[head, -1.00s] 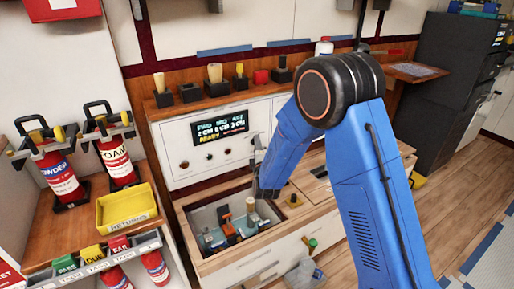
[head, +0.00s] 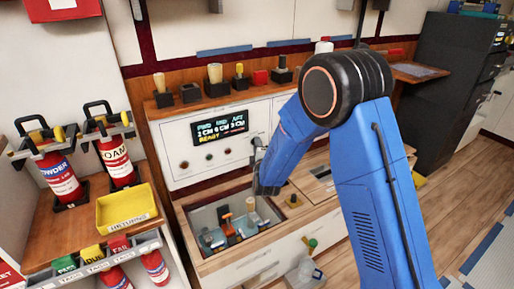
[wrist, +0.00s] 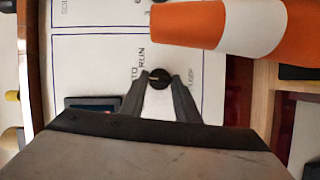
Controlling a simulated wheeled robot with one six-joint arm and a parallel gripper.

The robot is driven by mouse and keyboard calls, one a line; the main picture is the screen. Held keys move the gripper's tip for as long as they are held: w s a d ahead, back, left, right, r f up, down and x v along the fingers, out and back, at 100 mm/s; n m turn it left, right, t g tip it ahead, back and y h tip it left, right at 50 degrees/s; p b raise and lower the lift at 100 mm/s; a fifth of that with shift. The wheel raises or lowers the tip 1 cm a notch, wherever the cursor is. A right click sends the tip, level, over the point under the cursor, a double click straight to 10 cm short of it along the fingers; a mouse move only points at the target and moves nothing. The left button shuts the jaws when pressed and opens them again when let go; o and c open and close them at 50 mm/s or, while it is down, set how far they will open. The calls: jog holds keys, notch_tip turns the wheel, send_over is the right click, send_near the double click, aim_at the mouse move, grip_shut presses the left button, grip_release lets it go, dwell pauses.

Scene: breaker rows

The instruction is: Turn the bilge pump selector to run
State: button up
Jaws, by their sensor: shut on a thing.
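A round black selector knob (wrist: 158,79) is on a white panel in the wrist view, with "RUN" printed on its left and part of a word ending in "TO" below that. Its exact pointing direction is hard to read. My gripper (wrist: 160,84) is shut on the knob, one dark finger on each side. In the head view my gripper (head: 257,149) is at the right part of the white front panel (head: 180,177), and the knob cannot be made out there.
An orange and white striped thing (wrist: 245,27) fills the wrist view's upper right, close to the gripper. In the head view an open drawer (head: 222,271) with tools lies below the panel. A lit display (head: 219,126) is left of my gripper. A yellow tray (head: 125,209) stands left.

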jog(key=shift+d+r+m+g+y, duration=0.2)
jog(key=shift+m+g, duration=0.5)
jog(key=shift+m, duration=0.75)
jog(key=shift+a+r+m+g+y, duration=0.1)
jog(key=shift+m+g+y, duration=0.2)
jog(key=shift+m+g, duration=0.8)
jog(key=shift+m+t, duration=0.3)
jog(key=shift+m, duration=0.25)
jog(key=o, duration=1)
jog(key=v, duration=1.7)
jog(key=shift+s, duration=0.15)
